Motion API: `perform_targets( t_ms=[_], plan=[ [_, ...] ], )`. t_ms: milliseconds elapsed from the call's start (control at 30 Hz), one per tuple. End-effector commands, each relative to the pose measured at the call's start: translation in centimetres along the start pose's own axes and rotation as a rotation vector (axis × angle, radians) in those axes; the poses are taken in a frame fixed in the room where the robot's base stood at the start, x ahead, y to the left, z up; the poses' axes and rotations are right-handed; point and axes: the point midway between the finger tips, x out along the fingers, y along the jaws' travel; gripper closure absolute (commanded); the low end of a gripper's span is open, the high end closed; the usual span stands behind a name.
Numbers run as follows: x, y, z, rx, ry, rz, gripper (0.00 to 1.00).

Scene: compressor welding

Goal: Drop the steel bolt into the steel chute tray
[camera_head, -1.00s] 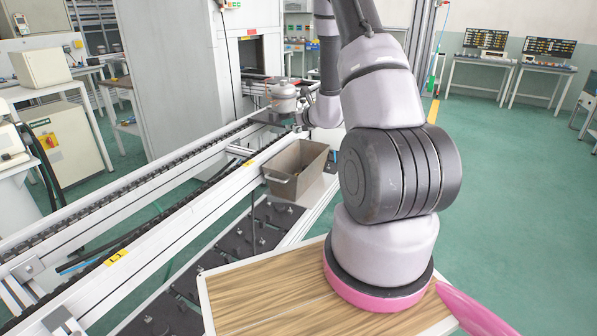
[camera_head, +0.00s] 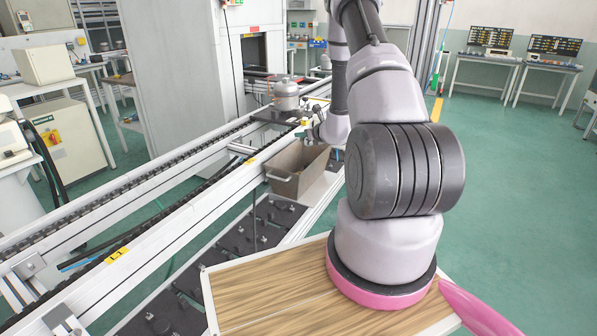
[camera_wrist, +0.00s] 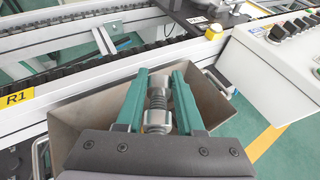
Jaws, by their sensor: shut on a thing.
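The steel bolt (camera_wrist: 157,108) is held between the teal fingers of my gripper (camera_wrist: 158,84) in the wrist view. The steel chute tray (camera_wrist: 80,118) lies behind and below them there, its inside partly hidden by my gripper. In the head view, the open-topped grey tray (camera_head: 296,184) stands beside the conveyor, with a handle on its near left end. My gripper (camera_head: 308,138) is small there, just over the tray's far side. The bolt cannot be made out in the head view.
A conveyor (camera_head: 190,172) with a dark chain runs along the tray's left side. A grey compressor (camera_head: 286,94) stands on it beyond the tray. A control panel with knobs (camera_wrist: 290,34) is at the upper right of the wrist view. A wooden-topped surface (camera_head: 262,296) is in front.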

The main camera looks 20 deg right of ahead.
Motion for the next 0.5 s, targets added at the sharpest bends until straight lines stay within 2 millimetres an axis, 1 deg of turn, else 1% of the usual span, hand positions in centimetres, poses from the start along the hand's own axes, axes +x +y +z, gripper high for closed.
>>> perform_targets(
  t_ms=[167, 200, 233, 267, 500],
  plan=[
    [0.0, -0.01, 0.04, 0.0, -0.001, 0.0, 1.0],
    [0.0, -0.01, 0.04, 0.0, -0.001, 0.0, 0.48],
    [0.0, 0.0, 0.05, 0.0, -0.001, 0.0, 0.37],
    [0.0, -0.01, 0.05, 0.0, -0.001, 0.0, 0.28],
    [-0.01, 0.0, 0.03, 0.0, 0.0, 0.0, 0.28]
  ],
)
